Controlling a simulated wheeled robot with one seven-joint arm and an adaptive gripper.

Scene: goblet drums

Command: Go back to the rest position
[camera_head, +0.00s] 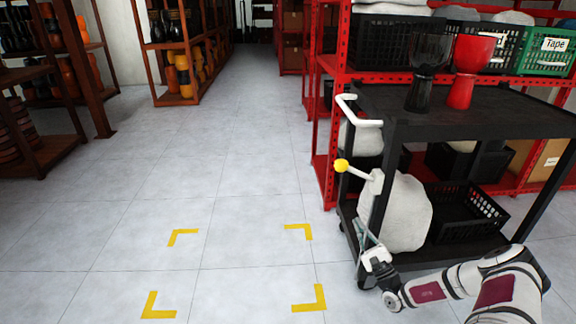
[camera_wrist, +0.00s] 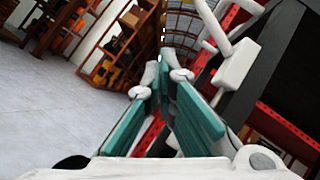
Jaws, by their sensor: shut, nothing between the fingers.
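My gripper (camera_head: 360,229) is low at the near left corner of the black cart (camera_head: 475,122), with its fingers pointing up. In the wrist view, the teal-padded fingers (camera_wrist: 164,78) lean together and their tips meet. Nothing shows between them. My arm reaches in from the lower right of the head view. A black goblet drum (camera_head: 428,72) and a red goblet drum (camera_head: 471,72) stand upright side by side on the cart's top. The gripper is well below and left of both drums.
The cart's white handle (camera_head: 359,110) and yellow knob (camera_head: 341,166) are just above my gripper. A grey sack (camera_head: 405,213) and black crate (camera_head: 467,213) sit on its lower shelf. Red racks stand behind. The tiled floor with yellow corner marks (camera_head: 184,237) is clear to the left.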

